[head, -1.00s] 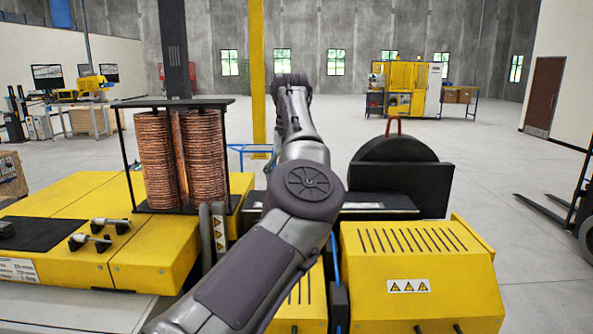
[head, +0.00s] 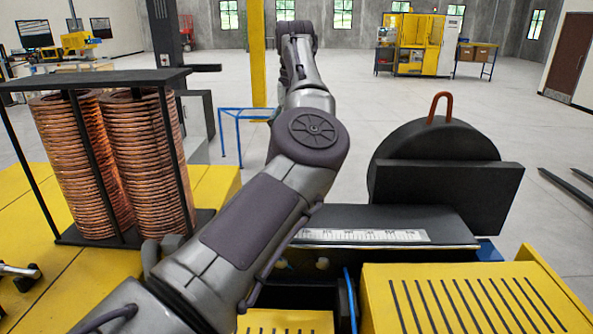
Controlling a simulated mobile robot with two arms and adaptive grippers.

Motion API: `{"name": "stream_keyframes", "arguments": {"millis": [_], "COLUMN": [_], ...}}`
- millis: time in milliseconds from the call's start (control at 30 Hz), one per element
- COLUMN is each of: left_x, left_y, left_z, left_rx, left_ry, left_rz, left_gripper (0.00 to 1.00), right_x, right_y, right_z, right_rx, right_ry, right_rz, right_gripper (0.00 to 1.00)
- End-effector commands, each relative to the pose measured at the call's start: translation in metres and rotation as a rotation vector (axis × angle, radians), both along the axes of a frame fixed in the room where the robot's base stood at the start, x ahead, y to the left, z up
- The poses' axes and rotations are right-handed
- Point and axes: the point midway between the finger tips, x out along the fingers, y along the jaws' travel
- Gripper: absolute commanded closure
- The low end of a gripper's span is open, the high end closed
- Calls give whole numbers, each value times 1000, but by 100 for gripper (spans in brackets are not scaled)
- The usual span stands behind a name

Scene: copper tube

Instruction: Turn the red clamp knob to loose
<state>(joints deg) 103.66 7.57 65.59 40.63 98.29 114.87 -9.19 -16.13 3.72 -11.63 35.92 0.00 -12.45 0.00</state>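No red clamp knob can be made out in the head view; my arm hides part of the machine. A black machine bed (head: 395,218) with a white measuring scale (head: 360,236) lies right of my arm. A dark round disc (head: 430,145) stands behind a black plate (head: 450,195) on it, with a copper-coloured bent tube (head: 441,108) looped upright at its top. One grey arm of mine reaches from the lower left up across the middle. Its gripper does not show, and neither does my other gripper.
Two copper coils (head: 150,165) stand in a black rack at left on a yellow bench (head: 45,270). A yellow slotted cover (head: 470,300) is at front right. A blue frame (head: 240,112) and a yellow post (head: 258,60) are behind. Open floor lies at right.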

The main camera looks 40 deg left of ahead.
Motion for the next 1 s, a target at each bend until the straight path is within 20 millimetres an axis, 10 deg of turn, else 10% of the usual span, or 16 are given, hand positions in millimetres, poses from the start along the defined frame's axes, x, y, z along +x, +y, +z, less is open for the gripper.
{"name": "stream_keyframes", "arguments": {"millis": [267,1000], "left_x": [0,-1], "left_y": [-1,-1], "left_z": [-20,-136], "left_rx": [0,0], "left_ry": [4,0], "left_rz": [1,0], "left_gripper": [16,16], "right_x": [-28,-15], "right_y": [-16,-13], "right_z": [3,48], "right_rx": [-22,-17], "right_ry": [42,22], "right_rz": [1,0], "right_gripper": [60,60]}}
